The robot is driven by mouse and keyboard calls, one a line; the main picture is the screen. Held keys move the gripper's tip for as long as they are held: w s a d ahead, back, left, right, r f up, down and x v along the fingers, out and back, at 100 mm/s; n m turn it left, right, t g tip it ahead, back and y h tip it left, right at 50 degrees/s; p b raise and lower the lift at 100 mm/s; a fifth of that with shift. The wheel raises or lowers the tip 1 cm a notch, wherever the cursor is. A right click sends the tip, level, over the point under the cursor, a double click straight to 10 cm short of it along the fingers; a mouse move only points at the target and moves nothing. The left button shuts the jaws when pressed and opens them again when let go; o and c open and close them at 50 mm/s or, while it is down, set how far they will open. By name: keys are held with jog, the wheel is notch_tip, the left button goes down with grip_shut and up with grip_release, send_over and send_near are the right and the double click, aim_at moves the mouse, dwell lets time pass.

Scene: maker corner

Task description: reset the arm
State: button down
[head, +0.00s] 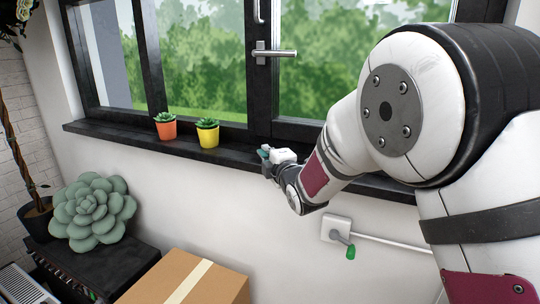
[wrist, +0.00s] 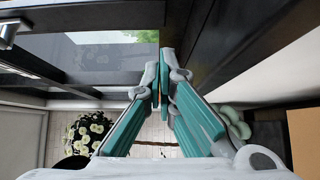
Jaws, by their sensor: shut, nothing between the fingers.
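My arm reaches from the right side of the head view toward the window. My gripper (head: 265,153) is beside the dark window sill, to the right of the yellow pot. In the wrist view my gripper (wrist: 164,75) has its two teal-sided fingers together at the tips, with nothing between them. My arm hides part of the window and sill in the head view.
An orange pot (head: 166,131) and a yellow pot (head: 207,137) with small plants stand on the sill (head: 110,136). The window handle (head: 274,53) sticks out above.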

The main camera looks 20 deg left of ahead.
jog(key=s+d+r+m+g+h+p, duration=0.1)
jog(key=s+d+r+m+h, duration=0.25)
jog(key=d, duration=0.55)
jog(key=s+d+r+m+g+h+p, duration=0.15)
jog(key=s+d+m, duration=0.3)
jog(key=d, duration=0.45)
jog(key=s+d+r+m+h, duration=0.3)
jog(key=d+m, duration=0.1)
jog(key=d, duration=0.5)
jog(key=s+d+f+m+g+h+p, duration=0.1)
jog(key=s+d+m, duration=0.3)
jog(key=s, duration=0.7)
jog(key=s+d+f+m+g+h, duration=0.1)
jog(key=s+d+m+g, duration=0.3)
jog(key=s+d, duration=0.3)
jog(key=s+d+f+m+g+h+p, duration=0.1)
jog(key=s+d+m, duration=0.4)
jog(key=s, duration=1.1)
jog(key=shift+d+f+m+g+p, duration=0.2)
jog(key=shift+d+m+g+p, duration=0.15)
jog(key=shift+g, duration=0.3)
jog(key=shift+a, duration=0.1)
